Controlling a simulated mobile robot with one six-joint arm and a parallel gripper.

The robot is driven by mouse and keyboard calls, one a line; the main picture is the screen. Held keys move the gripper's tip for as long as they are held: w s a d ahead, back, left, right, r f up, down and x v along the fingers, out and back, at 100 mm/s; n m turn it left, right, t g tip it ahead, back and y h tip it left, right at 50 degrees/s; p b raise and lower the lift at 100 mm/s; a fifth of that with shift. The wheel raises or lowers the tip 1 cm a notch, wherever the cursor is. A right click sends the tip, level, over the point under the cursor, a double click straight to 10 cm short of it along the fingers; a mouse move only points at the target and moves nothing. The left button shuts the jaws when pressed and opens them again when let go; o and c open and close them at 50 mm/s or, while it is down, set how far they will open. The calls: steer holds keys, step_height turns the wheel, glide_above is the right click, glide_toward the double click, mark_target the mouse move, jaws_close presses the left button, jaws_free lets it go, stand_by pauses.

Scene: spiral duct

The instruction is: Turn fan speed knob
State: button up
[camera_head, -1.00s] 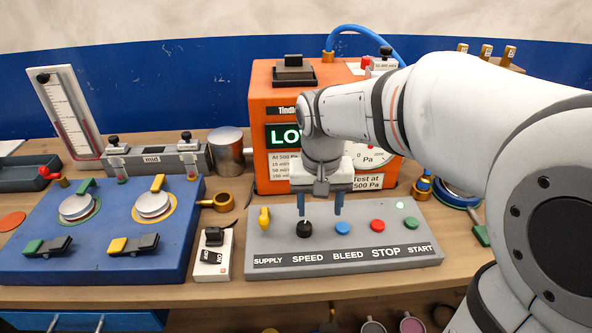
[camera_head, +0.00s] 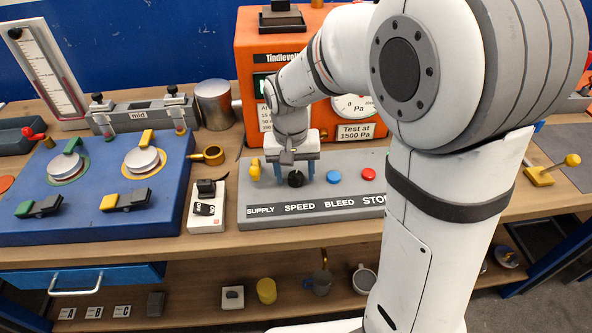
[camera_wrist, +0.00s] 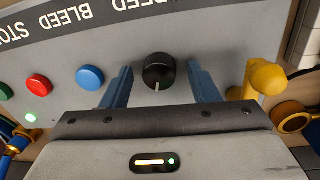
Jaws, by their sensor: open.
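The fan speed knob (camera_head: 295,179) is a round black knob on the grey control panel (camera_head: 262,212), behind the word SPEED. In the wrist view the black knob (camera_wrist: 159,72) shows a white pointer mark on the side facing my gripper's body. My gripper (camera_head: 292,177) is above the panel with its fingers pointing down at the knob. In the wrist view my gripper (camera_wrist: 160,85) is open, one blue finger on each side of the knob, with a visible gap to both. I cannot tell how far down the fingers reach.
A yellow supply lever (camera_wrist: 264,78) stands close beside one finger and a blue BLEED button (camera_wrist: 90,78) beside the other. A red button (camera_head: 368,174) is farther right. The orange tester (camera_head: 245,50) stands behind the panel. A blue valve box (camera_head: 95,185) is at left.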

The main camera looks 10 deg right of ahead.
mark_target(293, 176)
steer(key=c, duration=1)
steer(key=shift+n, duration=1.1)
steer(key=o, duration=1)
steer(key=shift+r, duration=0.15)
steer(key=r, duration=0.7)
steer(key=shift+a+r, duration=0.25)
steer(key=shift+r, duration=0.05)
